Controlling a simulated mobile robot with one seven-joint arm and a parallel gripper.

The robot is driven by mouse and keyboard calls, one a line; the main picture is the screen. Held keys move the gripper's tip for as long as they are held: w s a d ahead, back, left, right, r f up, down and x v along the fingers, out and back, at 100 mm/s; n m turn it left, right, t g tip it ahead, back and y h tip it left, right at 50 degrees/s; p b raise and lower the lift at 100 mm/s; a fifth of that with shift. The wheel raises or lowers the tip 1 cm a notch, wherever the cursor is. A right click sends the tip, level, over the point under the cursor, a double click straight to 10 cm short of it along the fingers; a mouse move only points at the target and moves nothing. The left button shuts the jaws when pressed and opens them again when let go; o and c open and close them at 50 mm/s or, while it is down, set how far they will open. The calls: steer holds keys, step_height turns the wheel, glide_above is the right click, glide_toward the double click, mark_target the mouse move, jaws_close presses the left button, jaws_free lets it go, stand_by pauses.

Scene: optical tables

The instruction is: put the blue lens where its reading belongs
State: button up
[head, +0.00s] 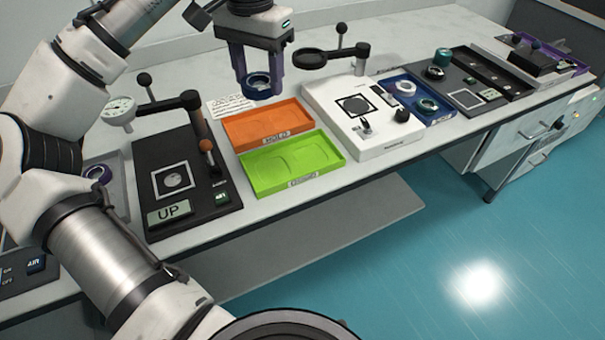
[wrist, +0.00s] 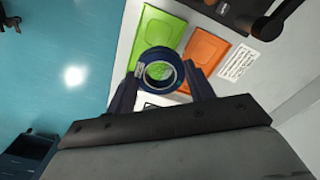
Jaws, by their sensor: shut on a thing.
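A blue ring-mounted lens (head: 257,86) is held between the fingers of my gripper (head: 257,80), above the back of the bench by the orange tray. The lens also shows in the wrist view (wrist: 160,72), between my gripper's fingers (wrist: 163,85). The orange tray (head: 240,131) looks empty and has a label on its front edge. The green tray (head: 325,150) in front of it also looks empty, with a label too small to read.
A white instrument (head: 390,137) with a magnifier arm stands right of the trays. A blue tray (head: 447,114) beyond it holds ring-shaped parts. A printed card (head: 228,104) lies behind the orange tray. A purple ring (head: 97,174) sits at far left. The floor in front is clear.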

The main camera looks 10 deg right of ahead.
mark_target(273, 170)
steer(key=shift+d+f, duration=0.1)
steer(key=shift+d, duration=0.25)
step_height(273, 170, down, 20)
steer(key=shift+r+b, duration=0.1)
steer(key=shift+b, duration=0.45)
steer(key=o, duration=1.1)
steer(key=shift+c, duration=0.2)
step_height(273, 170, up, 12)
